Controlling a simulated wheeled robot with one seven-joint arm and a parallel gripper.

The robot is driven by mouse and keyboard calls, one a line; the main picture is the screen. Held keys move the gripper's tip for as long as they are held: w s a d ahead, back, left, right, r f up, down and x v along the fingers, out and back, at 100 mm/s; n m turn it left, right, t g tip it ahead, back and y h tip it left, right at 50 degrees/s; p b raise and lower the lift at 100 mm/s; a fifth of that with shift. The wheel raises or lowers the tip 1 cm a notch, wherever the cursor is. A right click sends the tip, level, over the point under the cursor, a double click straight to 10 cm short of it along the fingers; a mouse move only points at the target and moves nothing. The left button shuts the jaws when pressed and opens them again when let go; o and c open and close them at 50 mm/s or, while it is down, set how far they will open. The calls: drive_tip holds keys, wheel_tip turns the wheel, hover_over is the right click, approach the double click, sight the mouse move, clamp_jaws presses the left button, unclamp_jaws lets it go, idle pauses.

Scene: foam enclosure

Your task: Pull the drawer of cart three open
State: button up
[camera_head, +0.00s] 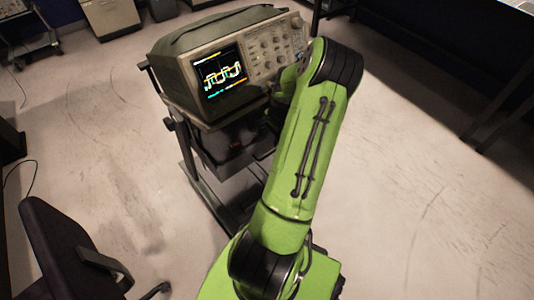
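A dark metal cart (189,180) stands at the centre, with an oscilloscope on its top. My gripper is mostly hidden behind the arm, among dark shapes near the drawer's right side. I cannot make out its fingers or whether it touches the drawer. No number shows on the cart.
The oscilloscope (220,65) has a lit screen and sits close beside my arm's bend. A dark chair (65,245) stands at the lower left. A dark bench (450,70) runs along the right. The floor (410,200) between cart and bench is clear.

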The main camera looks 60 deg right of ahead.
sight(268, 155)
drive_tip(key=f+b, duration=0.1)
drive_tip(key=f, duration=0.2)
drive_tip(key=w+f+b, duration=0.1)
drive_tip(key=f, duration=0.3)
drive_tip(key=w+d+f+b, duration=0.1)
drive_tip(key=f, duration=0.3)
clamp_jaws()
idle(0.9)
